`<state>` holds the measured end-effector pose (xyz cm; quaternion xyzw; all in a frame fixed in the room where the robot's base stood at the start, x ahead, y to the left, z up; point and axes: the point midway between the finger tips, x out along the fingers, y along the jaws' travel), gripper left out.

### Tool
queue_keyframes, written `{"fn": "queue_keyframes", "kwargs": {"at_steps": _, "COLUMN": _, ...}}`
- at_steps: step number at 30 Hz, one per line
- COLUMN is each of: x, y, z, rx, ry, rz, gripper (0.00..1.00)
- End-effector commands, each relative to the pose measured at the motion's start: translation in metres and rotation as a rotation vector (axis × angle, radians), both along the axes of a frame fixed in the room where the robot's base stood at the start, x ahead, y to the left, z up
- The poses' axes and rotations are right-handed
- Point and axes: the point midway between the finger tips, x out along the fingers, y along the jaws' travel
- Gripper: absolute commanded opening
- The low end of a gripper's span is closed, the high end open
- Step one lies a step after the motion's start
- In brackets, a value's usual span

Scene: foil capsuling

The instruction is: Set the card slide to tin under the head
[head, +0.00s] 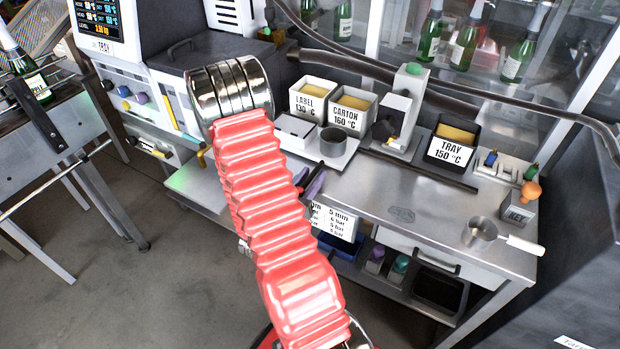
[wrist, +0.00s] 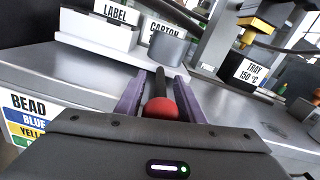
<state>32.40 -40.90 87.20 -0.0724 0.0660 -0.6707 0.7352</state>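In the wrist view, a red ball knob (wrist: 162,109) on a short black rod (wrist: 159,80) sits between the two purple fingers of my gripper (wrist: 159,88). The fingers stand apart, one on each side; I cannot tell whether they press on the knob. In the head view my red-sleeved arm hides most of the gripper (head: 314,184), which is at the bench's front edge. A pale upright machine with a green top (head: 411,80) stands at the back of the bench. I cannot make out the card slide's marks or its position.
Bins marked LABEL (head: 311,101), CARTON (head: 352,106) and TRAY (head: 449,150) stand along the back. A grey cup (head: 333,143) stands near the knob. A settings card (head: 336,221) hangs at the front. A pan (head: 480,233) sits right. The bench middle is clear.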

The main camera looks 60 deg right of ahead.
Motion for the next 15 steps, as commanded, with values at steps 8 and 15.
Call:
{"fn": "queue_keyframes", "kwargs": {"at_steps": 8, "x": 0.0000, "y": 0.0002, "z": -0.0001, "rx": 0.000, "ry": 0.000, "rz": 0.000, "gripper": 0.29}}
{"fn": "queue_keyframes", "kwargs": {"at_steps": 15, "x": 0.0001, "y": 0.0004, "z": -0.0001, "rx": 0.000, "ry": 0.000, "rz": 0.001, "gripper": 0.13}}
